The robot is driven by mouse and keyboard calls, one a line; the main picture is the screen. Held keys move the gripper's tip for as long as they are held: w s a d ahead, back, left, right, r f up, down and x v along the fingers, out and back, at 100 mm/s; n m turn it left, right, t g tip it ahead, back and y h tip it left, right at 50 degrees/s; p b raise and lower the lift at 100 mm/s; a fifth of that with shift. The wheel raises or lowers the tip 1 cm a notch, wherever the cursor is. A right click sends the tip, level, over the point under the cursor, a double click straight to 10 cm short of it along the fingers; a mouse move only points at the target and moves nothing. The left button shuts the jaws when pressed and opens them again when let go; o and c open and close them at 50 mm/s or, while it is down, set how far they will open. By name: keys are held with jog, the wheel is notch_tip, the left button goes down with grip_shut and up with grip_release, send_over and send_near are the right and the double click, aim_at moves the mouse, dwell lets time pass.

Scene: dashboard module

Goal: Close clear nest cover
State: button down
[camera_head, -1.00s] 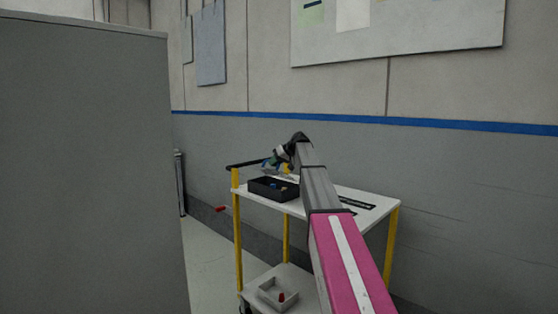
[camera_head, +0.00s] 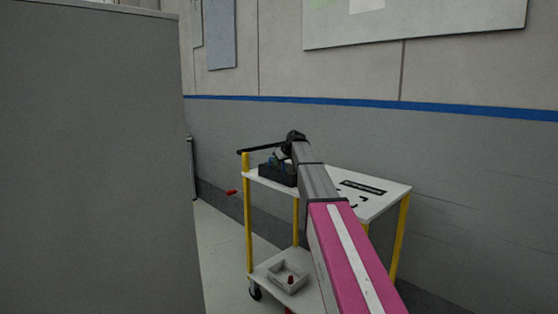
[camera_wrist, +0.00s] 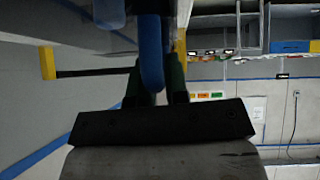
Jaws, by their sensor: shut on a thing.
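The black box (camera_head: 277,175) sits at the left end of the cart's white top. My gripper (camera_head: 277,160) is small and dark over this box, with green and blue bits showing at its tip. In the wrist view, my gripper (camera_wrist: 154,85) has its two dark green fingers closed on either side of a blue, rounded, strip-like piece (camera_wrist: 151,45). I cannot tell whether this piece belongs to the cover. A clear cover cannot be made out in either view. My arm hides part of the box's right side.
The white cart top (camera_head: 385,200) stands on yellow posts. Dark markings (camera_head: 362,187) lie on its right part. A grey tray (camera_head: 287,277) with a red piece is on the lower shelf. A large grey panel (camera_head: 90,150) stands close on the left. The wall is behind.

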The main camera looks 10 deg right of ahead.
jog(key=shift+s+f, duration=0.1)
jog(key=shift+f, duration=0.05)
jog(key=c, duration=1.1)
grip_release()
jog(key=v, duration=1)
jog(key=shift+s+d+r, duration=0.15)
jog(key=shift+r, duration=0.2)
